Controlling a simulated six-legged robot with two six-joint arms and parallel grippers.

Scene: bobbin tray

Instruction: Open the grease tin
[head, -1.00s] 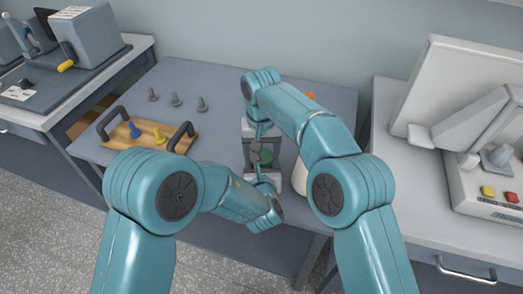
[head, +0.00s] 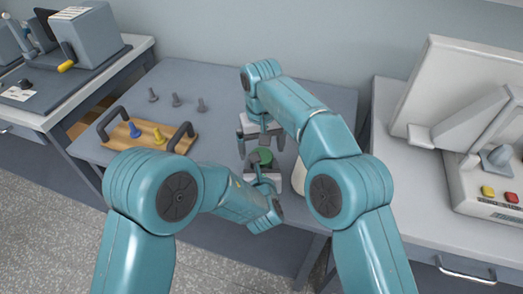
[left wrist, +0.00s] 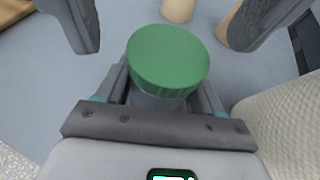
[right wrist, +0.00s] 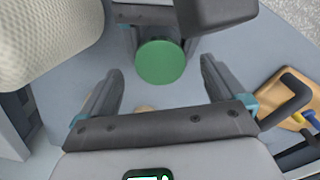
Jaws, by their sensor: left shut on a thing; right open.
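The grease tin has a green lid (head: 262,156) and a grey body (left wrist: 155,101). My left gripper (head: 262,172) is shut on the body and holds the tin upright from the near side. The lid sits on top of the body in the left wrist view (left wrist: 168,60). My right gripper (head: 261,142) faces it from the far side, fingers spread wide and empty. In the right wrist view the lid (right wrist: 160,62) lies ahead of the open fingers, apart from them. The body is mostly hidden under the lid.
A wooden tray (head: 172,131) with dark handles holds a blue and a yellow piece at the left. Several grey pegs (head: 176,100) stand behind it. A cream textured cone (left wrist: 285,125) stands right of the tin. Tan round pieces (left wrist: 178,9) are beyond the tin.

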